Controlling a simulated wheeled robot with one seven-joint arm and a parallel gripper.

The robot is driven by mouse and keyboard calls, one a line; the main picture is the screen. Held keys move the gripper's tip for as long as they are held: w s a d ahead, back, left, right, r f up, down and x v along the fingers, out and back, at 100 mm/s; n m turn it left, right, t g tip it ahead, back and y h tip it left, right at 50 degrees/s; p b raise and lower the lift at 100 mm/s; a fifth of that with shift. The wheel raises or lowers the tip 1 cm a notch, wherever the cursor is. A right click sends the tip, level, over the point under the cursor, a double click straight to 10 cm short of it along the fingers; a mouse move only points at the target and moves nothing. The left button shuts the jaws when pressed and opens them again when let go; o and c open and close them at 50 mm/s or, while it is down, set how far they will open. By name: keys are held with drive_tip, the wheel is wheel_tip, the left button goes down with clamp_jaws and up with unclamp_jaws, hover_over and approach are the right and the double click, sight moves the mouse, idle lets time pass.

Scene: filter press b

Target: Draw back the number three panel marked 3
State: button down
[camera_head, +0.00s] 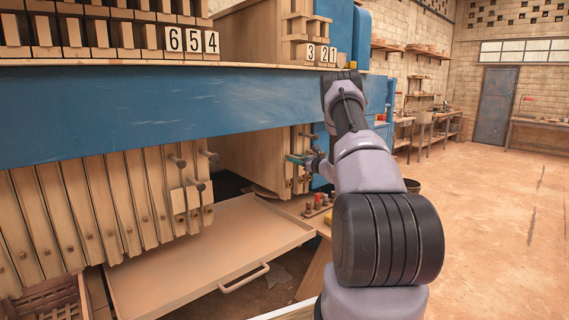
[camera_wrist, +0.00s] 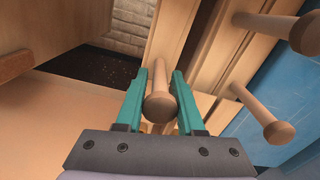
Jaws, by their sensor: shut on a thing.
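The number plate 3 (camera_head: 311,52) sits at the top right, left of plates 2 and 1. Below the blue beam, the right-hand group of upright wooden panels (camera_head: 304,141) stands beside a wide gap. My gripper (camera_head: 299,159) reaches this group from the right. In the wrist view my gripper (camera_wrist: 163,88) has its teal fingers on both sides of a round wooden knob (camera_wrist: 160,106), shut on it. The knob's panel (camera_wrist: 168,38) is the one bordering the gap. No number shows in the wrist view.
Two more wooden knobs, upper (camera_wrist: 306,34) and lower (camera_wrist: 278,132), stick out close to the right of my fingers. The blue beam (camera_head: 180,105) runs above. A tan tray (camera_head: 205,250) lies below left. Small items (camera_head: 318,204) stand below my gripper. The floor at right is open.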

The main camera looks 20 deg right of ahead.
drive_tip(key=shift+w+d, duration=0.15)
drive_tip(key=shift+d, duration=0.45)
drive_tip(key=shift+w+d, duration=0.15)
drive_tip(key=shift+d, duration=0.4)
drive_tip(key=c, duration=0.8)
unclamp_jaws()
drive_tip(key=shift+o, duration=0.2)
drive_tip(key=shift+s, duration=0.1)
drive_tip(key=v, duration=1)
drive_tip(key=shift+s, duration=0.3)
drive_tip(key=shift+r, duration=0.1)
